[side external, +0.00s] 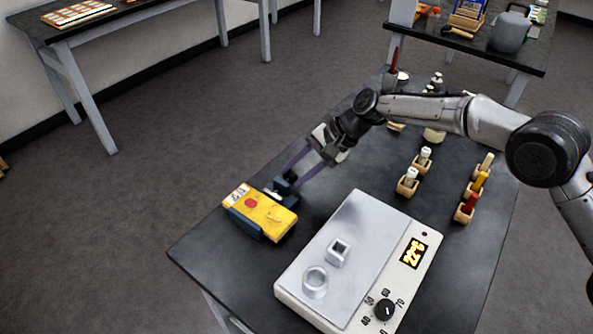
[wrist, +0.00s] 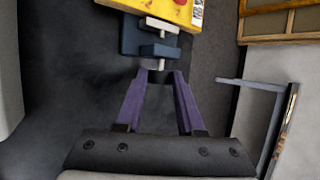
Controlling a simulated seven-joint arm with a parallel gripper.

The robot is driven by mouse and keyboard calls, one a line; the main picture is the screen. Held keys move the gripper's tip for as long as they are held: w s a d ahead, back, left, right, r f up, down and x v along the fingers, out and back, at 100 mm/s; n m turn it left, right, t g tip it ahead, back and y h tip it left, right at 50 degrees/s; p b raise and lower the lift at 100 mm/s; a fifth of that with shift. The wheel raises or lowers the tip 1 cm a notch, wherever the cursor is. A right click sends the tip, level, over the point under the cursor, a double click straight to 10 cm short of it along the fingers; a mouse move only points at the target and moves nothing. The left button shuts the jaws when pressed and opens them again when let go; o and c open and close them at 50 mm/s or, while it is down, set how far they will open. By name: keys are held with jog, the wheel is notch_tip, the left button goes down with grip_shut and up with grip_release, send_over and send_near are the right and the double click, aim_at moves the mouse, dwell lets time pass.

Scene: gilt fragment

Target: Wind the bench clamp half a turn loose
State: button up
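The bench clamp (side external: 283,187) is a small dark blue vise with pale metal parts at the back edge of a yellow box with a red spot (side external: 262,213). In the wrist view the clamp (wrist: 148,42) is just ahead of my fingertips, with a pale pin at its near end. My gripper (side external: 292,175) has two long purple fingers reaching down to the clamp's near end. In the wrist view the gripper (wrist: 161,75) has its fingertips apart, with a small dark piece between them. I cannot tell whether they press on it.
A white hotplate (side external: 365,250) with a grey top and a lit display stands to the right, holding a metal ring and square. Small vials in wooden holders (side external: 408,182) stand beyond it. The dark table (side external: 215,240) is bare at the front left.

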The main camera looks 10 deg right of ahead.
grip_shut()
jog(key=shift+s+t+y, duration=0.2)
jog(key=shift+t+y, duration=0.5)
jog(key=shift+y, duration=0.2)
jog(key=shift+s+d+f+n+t+y, duration=0.1)
jog(key=shift+f+n+t+y, duration=0.1)
jog(key=shift+n+t+y, duration=0.35)
jog(key=shift+s+d+f+n+t+y, duration=0.15)
jog(key=shift+t+y, duration=0.2)
jog(key=shift+y, duration=0.4)
jog(key=shift+w+a, duration=0.1)
